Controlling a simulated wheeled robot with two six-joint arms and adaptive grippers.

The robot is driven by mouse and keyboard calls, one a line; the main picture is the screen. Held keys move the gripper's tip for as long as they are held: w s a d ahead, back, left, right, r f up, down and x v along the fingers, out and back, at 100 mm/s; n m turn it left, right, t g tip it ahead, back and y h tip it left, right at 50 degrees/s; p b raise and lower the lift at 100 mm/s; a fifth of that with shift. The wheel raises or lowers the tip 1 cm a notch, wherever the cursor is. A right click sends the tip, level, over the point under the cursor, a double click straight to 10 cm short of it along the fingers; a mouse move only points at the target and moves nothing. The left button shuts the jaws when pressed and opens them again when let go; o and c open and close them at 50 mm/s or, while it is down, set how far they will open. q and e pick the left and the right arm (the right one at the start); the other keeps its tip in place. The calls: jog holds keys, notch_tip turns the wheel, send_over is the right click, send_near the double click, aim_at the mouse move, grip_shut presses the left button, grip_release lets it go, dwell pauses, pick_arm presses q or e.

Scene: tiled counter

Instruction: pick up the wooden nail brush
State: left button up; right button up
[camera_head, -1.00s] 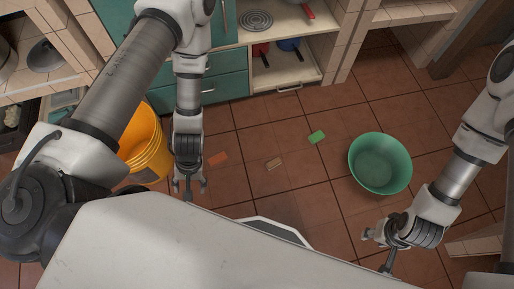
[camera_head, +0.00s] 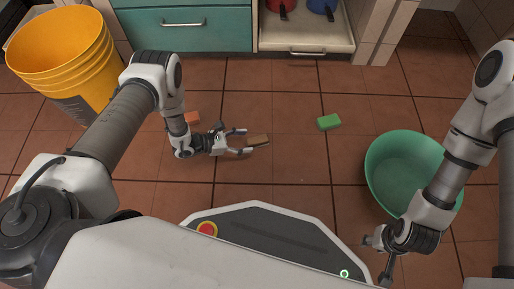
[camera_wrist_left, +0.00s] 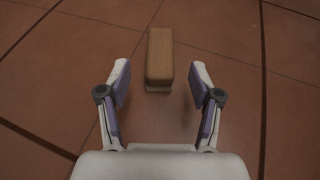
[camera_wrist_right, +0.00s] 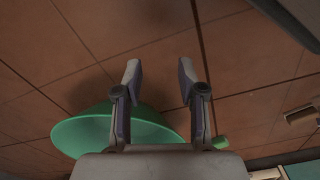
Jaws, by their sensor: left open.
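The wooden nail brush (camera_head: 258,140) is a small brown block lying on the tiled floor. In the left wrist view the brush (camera_wrist_left: 160,58) lies ahead, its near end between or just beyond the fingertips, with a gap on both sides. My left gripper (camera_head: 240,142) is open around empty space at the brush's near end; its fingers also show in the left wrist view (camera_wrist_left: 160,80). My right gripper (camera_head: 377,246) is far to the right, above the floor near the green basin. In the right wrist view its fingers (camera_wrist_right: 158,80) are apart with nothing between them.
An orange block (camera_head: 192,118) lies behind my left gripper and a green block (camera_head: 329,122) to the right of the brush. A green basin (camera_head: 385,165) stands at right, a yellow bucket (camera_head: 65,55) at far left. A teal cabinet (camera_head: 190,28) stands behind.

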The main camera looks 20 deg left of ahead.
aim_at(252, 141)
pick_arm(q)
jog(key=shift+w+d+f, duration=0.25)
jog(key=shift+w+d, duration=0.1)
jog(key=shift+d, duration=0.2)
jog(key=b+x, duration=0.4)
jog(key=x, duration=0.1)
jog(key=shift+f, duration=0.1)
pick_arm(e)
jog(key=shift+t, duration=0.3)
jog(key=f, duration=0.1)
jog(key=w+f, duration=0.1)
jog(key=f, duration=0.3)
jog(key=shift+w+f, duration=0.25)
jog(key=shift+w, duration=0.05)
jog(key=shift+r, duration=0.25)
pick_arm(q)
jog(key=c, duration=1.2)
